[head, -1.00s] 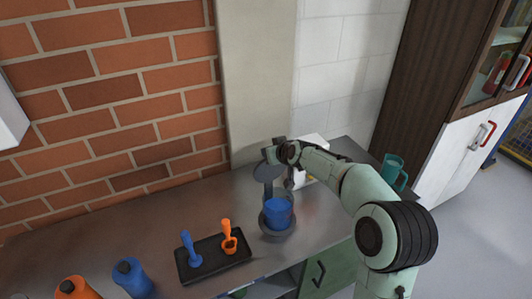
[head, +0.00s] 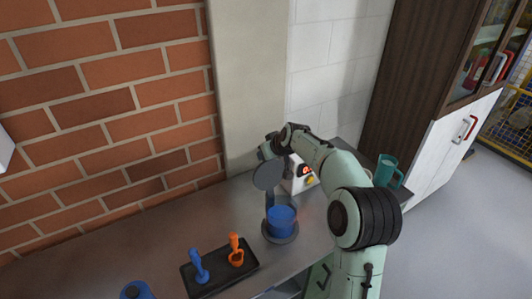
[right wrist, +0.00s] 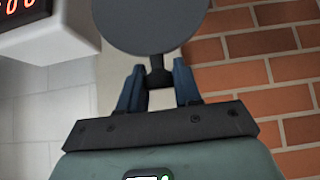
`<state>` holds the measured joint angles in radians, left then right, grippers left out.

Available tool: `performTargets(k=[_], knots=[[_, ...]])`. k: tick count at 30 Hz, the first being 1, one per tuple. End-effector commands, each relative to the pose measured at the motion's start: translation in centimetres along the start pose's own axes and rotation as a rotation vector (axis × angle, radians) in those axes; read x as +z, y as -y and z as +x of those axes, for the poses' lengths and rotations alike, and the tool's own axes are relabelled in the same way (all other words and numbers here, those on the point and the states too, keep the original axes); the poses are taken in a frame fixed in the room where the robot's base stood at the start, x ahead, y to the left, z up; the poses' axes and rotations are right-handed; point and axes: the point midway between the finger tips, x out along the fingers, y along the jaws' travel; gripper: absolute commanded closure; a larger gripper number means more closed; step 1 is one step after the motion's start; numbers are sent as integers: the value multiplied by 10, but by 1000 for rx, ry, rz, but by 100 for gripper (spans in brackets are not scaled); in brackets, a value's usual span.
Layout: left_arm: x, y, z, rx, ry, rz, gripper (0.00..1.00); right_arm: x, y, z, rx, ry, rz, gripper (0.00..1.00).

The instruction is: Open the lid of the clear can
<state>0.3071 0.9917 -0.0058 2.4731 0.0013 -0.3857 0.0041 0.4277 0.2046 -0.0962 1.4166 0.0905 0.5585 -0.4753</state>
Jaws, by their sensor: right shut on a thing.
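The can (head: 281,219) stands upright on the counter; its body looks blue, and I cannot tell how much of that is contents seen through a clear wall. It sits on a round grey base (head: 280,237). A round grey lid (head: 268,175) is off the can, tilted above and behind it. My right gripper (head: 268,151) is shut on the lid's small knob. In the right wrist view, my right gripper (right wrist: 157,88) has the dark knob stem between its blue-grey fingers, and the lid (right wrist: 150,22) lies beyond them. My left gripper is not in view.
A black tray (head: 222,281) with a blue scoop (head: 199,267) and an orange scoop (head: 236,252) lies left of the can. A white device with a red display (head: 303,180) stands behind, and a teal mug (head: 388,172) to the right. The counter's back left is clear.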

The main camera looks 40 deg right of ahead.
Motion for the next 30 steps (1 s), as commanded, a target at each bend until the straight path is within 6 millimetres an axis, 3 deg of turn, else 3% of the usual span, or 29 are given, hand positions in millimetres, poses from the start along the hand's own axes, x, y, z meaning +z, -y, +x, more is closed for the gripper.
performTargets(k=[5,6,8,20,23,30], knots=[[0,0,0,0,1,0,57,1,2,1,-4,3,0,100],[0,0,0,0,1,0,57,1,2,1,-4,4,0,64],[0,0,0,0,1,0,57,2,2,1,-3,4,0,44],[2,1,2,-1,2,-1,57,1,0,-6,-1,1,0,44],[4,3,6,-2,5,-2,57,1,0,-20,-1,0,0,44],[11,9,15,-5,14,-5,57,1,0,-75,-1,-2,0,44]])
